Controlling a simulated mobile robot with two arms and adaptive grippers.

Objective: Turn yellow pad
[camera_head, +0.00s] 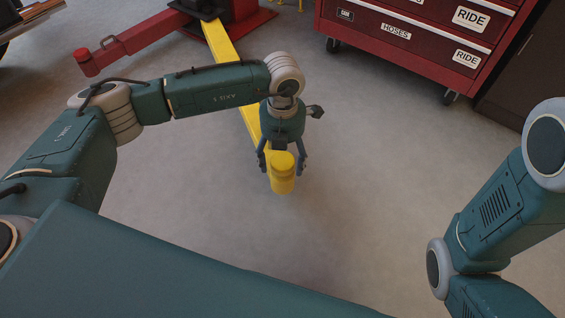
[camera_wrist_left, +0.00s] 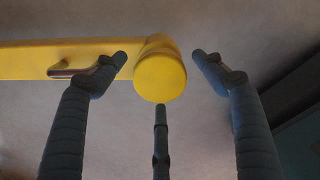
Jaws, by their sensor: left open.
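The yellow pad (camera_head: 282,181) is a round, upright cylinder at the end of a yellow lift arm (camera_head: 223,45). In the left wrist view the pad (camera_wrist_left: 160,78) shows its round top face, with the yellow arm (camera_wrist_left: 50,60) running off to the left. My left gripper (camera_head: 282,164) is open, with its fingers spread on either side of the pad. In the left wrist view the gripper's fingers (camera_wrist_left: 160,75) stand left, right and below the pad, with gaps showing. I cannot tell whether any finger touches it. My right gripper is not in view.
A red lift arm (camera_head: 130,42) and red post base (camera_head: 235,33) stand at the back left. A red tool cabinet (camera_head: 400,42) on casters stands at the back right, beside a dark cabinet (camera_head: 525,75). The grey floor (camera_head: 370,180) around the pad is clear.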

